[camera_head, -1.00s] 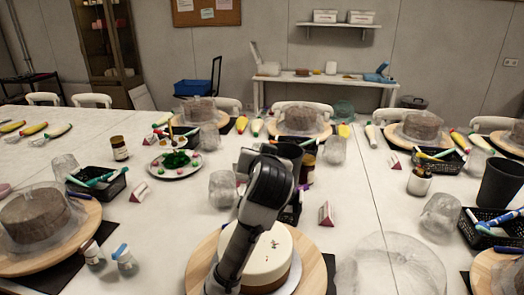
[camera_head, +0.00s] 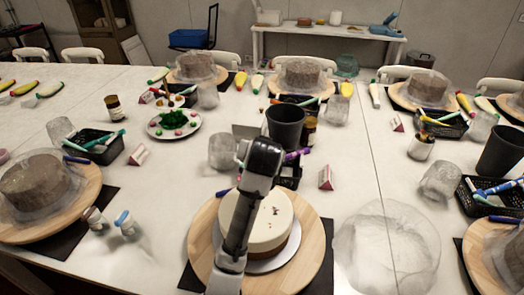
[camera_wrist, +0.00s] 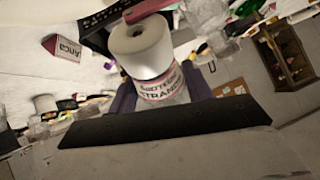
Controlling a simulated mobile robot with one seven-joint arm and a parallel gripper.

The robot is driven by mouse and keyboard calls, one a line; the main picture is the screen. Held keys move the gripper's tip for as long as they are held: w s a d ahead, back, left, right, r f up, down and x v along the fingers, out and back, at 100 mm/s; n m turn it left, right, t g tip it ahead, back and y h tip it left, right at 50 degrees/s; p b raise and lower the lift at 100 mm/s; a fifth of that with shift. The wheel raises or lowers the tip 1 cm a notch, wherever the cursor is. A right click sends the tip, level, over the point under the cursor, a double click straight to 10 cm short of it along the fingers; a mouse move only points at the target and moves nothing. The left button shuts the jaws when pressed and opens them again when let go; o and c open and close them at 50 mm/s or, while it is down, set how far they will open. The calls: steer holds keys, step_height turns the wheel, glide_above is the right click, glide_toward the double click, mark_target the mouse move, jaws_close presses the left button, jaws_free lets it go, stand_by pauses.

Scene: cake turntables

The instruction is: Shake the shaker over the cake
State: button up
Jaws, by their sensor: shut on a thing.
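The cake (camera_head: 274,228), white on top with a brown side, stands on a round wooden turntable (camera_head: 312,262) at the front middle. A few small dark and reddish bits lie on its top. My arm crosses in front of it and hides its left part. In the wrist view my gripper (camera_wrist: 160,94) is shut on the shaker (camera_wrist: 146,48), a pale cylinder with a printed label. The shaker appears tilted in that view. In the head view my arm hides the gripper and the shaker, so their height over the cake cannot be told.
Two small bottles (camera_head: 125,223) stand left of the turntable. A dark cup (camera_head: 285,127) and a small card (camera_head: 326,177) are behind the cake. A crumpled clear cover (camera_head: 388,250) lies at right. Other covered cakes (camera_head: 40,180) stand around the table.

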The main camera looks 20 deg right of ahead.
steer(key=shift+s+a+r+p, duration=0.1)
steer(key=shift+a+r+p, duration=0.45)
steer(key=shift+r, duration=0.3)
steer(key=shift+s+a+r+p, duration=0.25)
steer(key=shift+a+r+p, duration=0.1)
steer(key=shift+a, duration=0.15)
steer(key=shift+f, duration=0.2)
steer(key=shift+a+b, duration=0.1)
steer(key=shift+b, duration=0.3)
steer(key=shift+s+a+r+t+b, duration=0.1)
steer(key=shift+s+r+t+b, duration=0.05)
steer(key=shift+t+b, duration=0.35)
steer(key=shift+r, duration=0.1)
steer(key=shift+w+d+r+p, duration=0.2)
steer(key=shift+w+r+p, duration=0.15)
steer(key=shift+p, duration=0.25)
steer(key=shift+s+a+f, duration=0.2)
steer(key=shift+s+f, duration=0.15)
steer(key=shift+f, duration=0.05)
steer(key=shift+h+b, duration=0.3)
steer(key=shift+b, duration=0.05)
